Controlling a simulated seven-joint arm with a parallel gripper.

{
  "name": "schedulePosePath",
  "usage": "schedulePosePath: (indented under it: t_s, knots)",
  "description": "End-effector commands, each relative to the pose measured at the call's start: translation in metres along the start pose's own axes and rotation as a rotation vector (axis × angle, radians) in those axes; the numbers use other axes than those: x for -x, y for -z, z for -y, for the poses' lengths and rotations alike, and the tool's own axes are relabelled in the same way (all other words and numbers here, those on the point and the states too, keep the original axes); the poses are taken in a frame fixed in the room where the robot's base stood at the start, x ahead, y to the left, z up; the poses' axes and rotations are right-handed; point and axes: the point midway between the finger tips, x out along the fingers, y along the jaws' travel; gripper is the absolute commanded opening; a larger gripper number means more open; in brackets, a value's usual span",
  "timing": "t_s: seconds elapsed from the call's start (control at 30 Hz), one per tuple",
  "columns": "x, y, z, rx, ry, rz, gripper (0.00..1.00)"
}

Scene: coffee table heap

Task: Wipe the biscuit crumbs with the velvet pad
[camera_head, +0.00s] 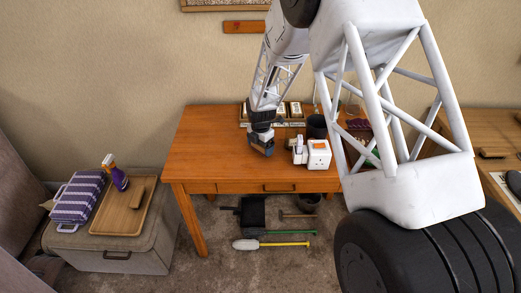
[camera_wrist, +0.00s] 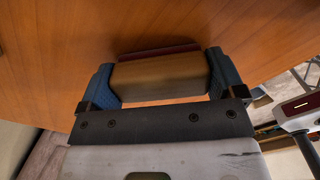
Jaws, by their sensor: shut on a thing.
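My gripper (camera_head: 262,144) is low at the wooden table, left of the white boxes. The wrist view shows my gripper (camera_wrist: 160,76) with its two blue fingers shut on the ends of the velvet pad (camera_wrist: 160,79). The pad has a brown wooden-looking back and a dark red strip along its far edge. I cannot tell whether it touches the tabletop. In the head view the pad is not clear behind the fingers. I can make out no biscuit crumbs in either view; they may be too small or hidden.
The table (camera_head: 205,150) is bare on its left half. A white box (camera_head: 319,154), a white bottle (camera_head: 299,150) and a dark cup (camera_head: 316,127) stand right of my gripper. A storage bench (camera_head: 125,258) stands left.

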Motion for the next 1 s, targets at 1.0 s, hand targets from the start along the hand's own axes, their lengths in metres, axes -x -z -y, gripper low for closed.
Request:
schedulePosePath:
  t_s: [1.0]
  knots:
    - [-0.004, 0.062, 0.06, 0.001, 0.003, -0.002, 0.59]
